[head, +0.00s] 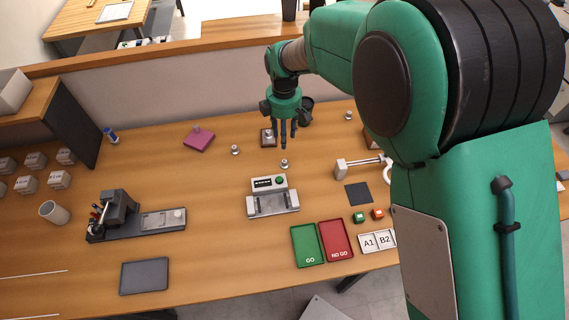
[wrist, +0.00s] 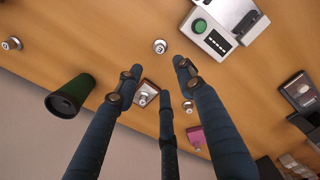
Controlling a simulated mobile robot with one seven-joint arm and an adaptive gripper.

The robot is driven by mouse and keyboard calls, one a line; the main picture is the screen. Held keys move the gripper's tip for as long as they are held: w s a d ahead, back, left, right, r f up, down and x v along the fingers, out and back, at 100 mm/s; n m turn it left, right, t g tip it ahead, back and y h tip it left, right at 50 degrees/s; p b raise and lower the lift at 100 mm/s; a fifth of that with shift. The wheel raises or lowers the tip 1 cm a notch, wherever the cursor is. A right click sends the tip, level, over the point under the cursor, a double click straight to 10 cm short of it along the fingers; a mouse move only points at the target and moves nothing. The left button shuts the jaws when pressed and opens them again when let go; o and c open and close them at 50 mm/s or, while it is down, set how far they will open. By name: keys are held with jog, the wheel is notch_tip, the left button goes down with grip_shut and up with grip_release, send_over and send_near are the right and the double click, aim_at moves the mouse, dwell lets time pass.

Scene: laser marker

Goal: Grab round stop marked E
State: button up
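Several small round metal stops stand on the wooden table. One (head: 284,163) is just in front of my gripper and shows in the wrist view (wrist: 160,46) beyond the fingertips. Another stop (head: 235,150) is to the left, also in the wrist view (wrist: 188,106). A third (head: 348,115) is at the back right, and at the left of the wrist view (wrist: 12,43). Their letters are too small to read, so I cannot tell which is E. My gripper (head: 284,141) points down above the table, three dark fingers spread, open and empty (wrist: 157,78).
A square block with a round knob (head: 268,137) and a dark cup (head: 306,108) are near my gripper. A purple block (head: 199,141) is left. A gauge with a green button (head: 272,198) stands in front. Green (head: 307,246) and red (head: 336,240) trays lie at front right.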

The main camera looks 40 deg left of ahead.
jog(key=b, duration=0.1)
send_over(285, 161)
jog(key=shift+a+f, duration=0.15)
jog(key=shift+f, duration=4.15)
jog(key=shift+f+b, duration=0.65)
jog(key=shift+f, duration=1.95)
grip_shut()
